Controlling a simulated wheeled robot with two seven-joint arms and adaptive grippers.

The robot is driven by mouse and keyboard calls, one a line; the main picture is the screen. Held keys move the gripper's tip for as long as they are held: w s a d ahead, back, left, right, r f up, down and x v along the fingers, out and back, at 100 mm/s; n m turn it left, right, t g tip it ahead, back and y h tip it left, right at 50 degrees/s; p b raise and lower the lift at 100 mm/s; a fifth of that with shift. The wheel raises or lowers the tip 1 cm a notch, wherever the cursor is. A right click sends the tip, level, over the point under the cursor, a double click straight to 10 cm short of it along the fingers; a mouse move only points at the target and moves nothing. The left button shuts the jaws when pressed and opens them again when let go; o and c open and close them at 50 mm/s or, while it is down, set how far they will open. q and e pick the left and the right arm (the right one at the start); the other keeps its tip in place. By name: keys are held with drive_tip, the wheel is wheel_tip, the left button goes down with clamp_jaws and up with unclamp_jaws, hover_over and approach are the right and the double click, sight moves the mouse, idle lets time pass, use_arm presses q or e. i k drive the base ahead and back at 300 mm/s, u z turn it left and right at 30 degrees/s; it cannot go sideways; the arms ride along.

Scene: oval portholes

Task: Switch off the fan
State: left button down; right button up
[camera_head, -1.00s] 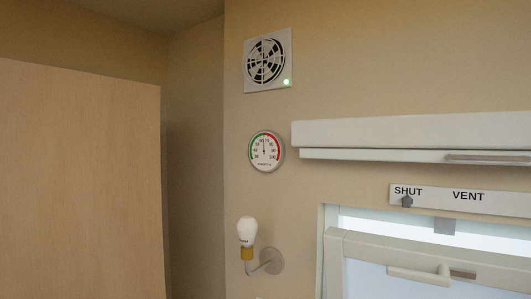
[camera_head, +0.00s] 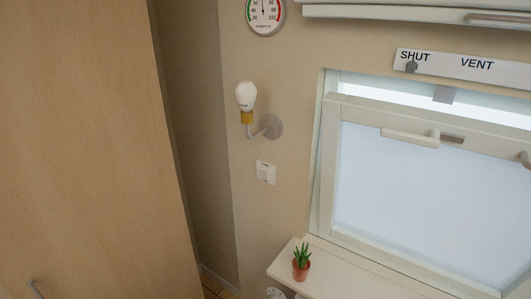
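The fan is out of the view now; a second ago it showed high on the wall as a square white unit with a green light lit. A small white wall switch (camera_head: 265,172) with a tiny, unreadable label above its rocker is on the beige wall, below the wall lamp. Neither of my grippers shows in the view.
A wall lamp (camera_head: 246,98) with a white bulb and a round dial gauge (camera_head: 266,14) are above the switch. A window (camera_head: 430,190) is at right, under a SHUT/VENT plate (camera_head: 463,65). A shelf (camera_head: 345,283) bears a potted plant (camera_head: 301,263). A wooden panel (camera_head: 80,150) fills the left.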

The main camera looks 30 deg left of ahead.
sight(264, 174)
drive_tip(key=u, duration=0.95)
drive_tip(key=i, duration=0.75)
drive_tip(key=z, duration=0.95)
